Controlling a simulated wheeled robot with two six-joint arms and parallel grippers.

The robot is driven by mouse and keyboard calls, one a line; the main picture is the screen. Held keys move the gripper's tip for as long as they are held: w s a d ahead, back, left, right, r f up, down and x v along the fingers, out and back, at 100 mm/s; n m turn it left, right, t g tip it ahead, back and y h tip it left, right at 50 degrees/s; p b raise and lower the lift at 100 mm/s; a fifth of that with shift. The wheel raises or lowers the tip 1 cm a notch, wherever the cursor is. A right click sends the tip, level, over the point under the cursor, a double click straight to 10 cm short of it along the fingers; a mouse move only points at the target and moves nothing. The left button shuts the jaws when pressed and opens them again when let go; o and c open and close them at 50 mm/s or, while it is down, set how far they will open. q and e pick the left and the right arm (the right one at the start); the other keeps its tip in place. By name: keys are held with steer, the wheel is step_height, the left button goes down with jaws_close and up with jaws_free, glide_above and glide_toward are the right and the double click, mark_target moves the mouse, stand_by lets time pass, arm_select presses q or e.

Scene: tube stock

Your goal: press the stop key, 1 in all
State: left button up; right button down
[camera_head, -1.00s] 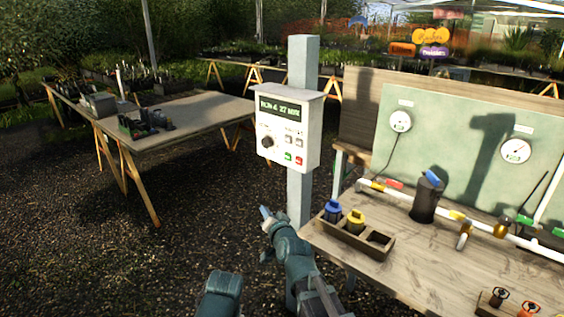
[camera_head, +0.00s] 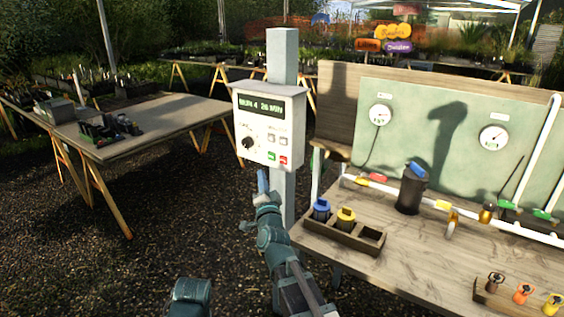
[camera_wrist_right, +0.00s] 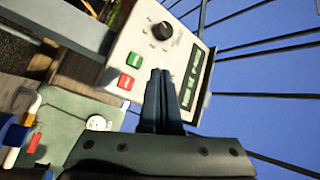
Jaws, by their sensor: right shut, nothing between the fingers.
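The control box (camera_head: 269,130) is white with a lit display, a black dial and a few small keys, and sits on a grey post. Its red key (camera_head: 284,160), probably the stop key, is at the lower right beside a green key (camera_head: 271,156). In the right wrist view the red key (camera_wrist_right: 126,82) and green key (camera_wrist_right: 135,57) show clear of the fingers. My right gripper (camera_head: 262,178) is shut and empty, its tips just below the box. In the wrist view the fingertips (camera_wrist_right: 161,73) overlap the panel beside these keys; the gap is unclear. The left gripper is out of view.
A wooden bench (camera_head: 420,235) on the right holds a tray (camera_head: 345,237) with blue- and yellow-topped items, a black canister (camera_head: 411,190) and white pipework. Another table (camera_head: 150,125) stands at the left. Gravel lies between them.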

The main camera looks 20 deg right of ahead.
mark_target(280, 158)
steer(key=shift+w+d, duration=0.85)
steer(key=shift+d, duration=0.3)
steer(key=shift+w+d, duration=0.9)
steer(key=shift+d, duration=0.2)
steer(key=shift+w+d, duration=0.85)
steer(key=shift+d, duration=0.3)
steer(key=shift+w+d, duration=0.1)
steer(key=shift+w+d, duration=0.2)
steer(key=shift+d, duration=0.05)
steer(key=shift+w+d, duration=0.2)
steer(key=shift+d, duration=0.1)
steer(key=shift+s+a, duration=0.1)
steer(key=shift+a, duration=0.05)
stand_by(0.5)
steer(key=shift+s+a, duration=0.4)
steer(key=shift+a, duration=0.1)
steer(key=shift+s+a, duration=0.8)
steer(key=shift+a, duration=0.2)
steer(key=shift+s+a, duration=0.75)
steer(key=shift+a, duration=0.25)
